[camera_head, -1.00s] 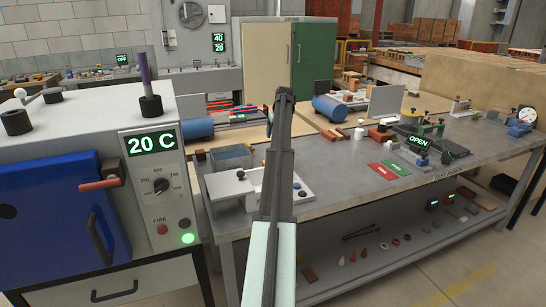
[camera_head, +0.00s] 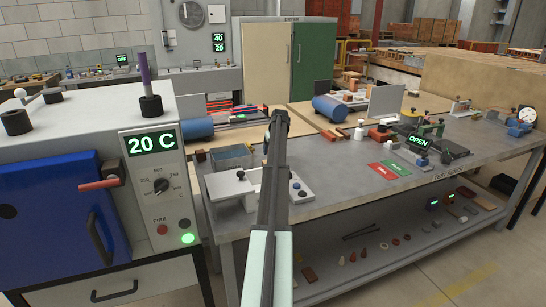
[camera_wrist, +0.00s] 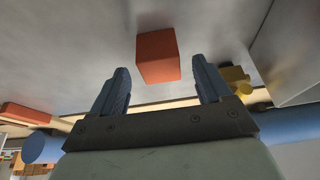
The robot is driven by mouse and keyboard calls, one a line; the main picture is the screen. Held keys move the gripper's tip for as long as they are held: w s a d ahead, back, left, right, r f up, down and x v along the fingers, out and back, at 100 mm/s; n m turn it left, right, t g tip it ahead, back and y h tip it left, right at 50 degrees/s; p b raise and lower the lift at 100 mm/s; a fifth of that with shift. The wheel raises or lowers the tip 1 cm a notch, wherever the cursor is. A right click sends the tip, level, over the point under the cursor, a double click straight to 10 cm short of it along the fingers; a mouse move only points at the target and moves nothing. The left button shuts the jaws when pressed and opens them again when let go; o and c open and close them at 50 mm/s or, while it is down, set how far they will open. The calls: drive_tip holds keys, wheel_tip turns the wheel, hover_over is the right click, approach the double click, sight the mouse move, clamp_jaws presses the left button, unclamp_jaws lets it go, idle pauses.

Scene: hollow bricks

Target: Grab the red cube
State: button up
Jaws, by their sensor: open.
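The red cube (camera_wrist: 158,56) shows in the wrist view, on a grey metal surface, just beyond the two blue fingertips and between them as seen from the wrist. My gripper (camera_wrist: 159,76) is open, with its fingers spread on either side of the cube's line and nothing held. The cube appears a little beyond the fingertips and apart from them. In the head view my gripper (camera_head: 280,114) is seen nearly end-on above the workbench (camera_head: 330,190). I cannot pick out the same cube in the head view; my arm may hide it.
A yellow piece (camera_wrist: 236,80) lies to the right of the fingers and a blue cylinder (camera_wrist: 40,148) at lower left. In the head view, a blue cylinder (camera_head: 328,108) and a grey upright panel (camera_head: 386,101) stand behind. The furnace (camera_head: 60,190) is at left.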

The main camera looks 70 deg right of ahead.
drive_tip(key=x, duration=0.2)
drive_tip(key=shift+w+d+f, duration=0.1)
drive_tip(key=shift+f, duration=0.2)
drive_tip(key=c, duration=1.1)
drive_tip(key=shift+r, duration=0.1)
drive_tip(key=shift+c, duration=0.2)
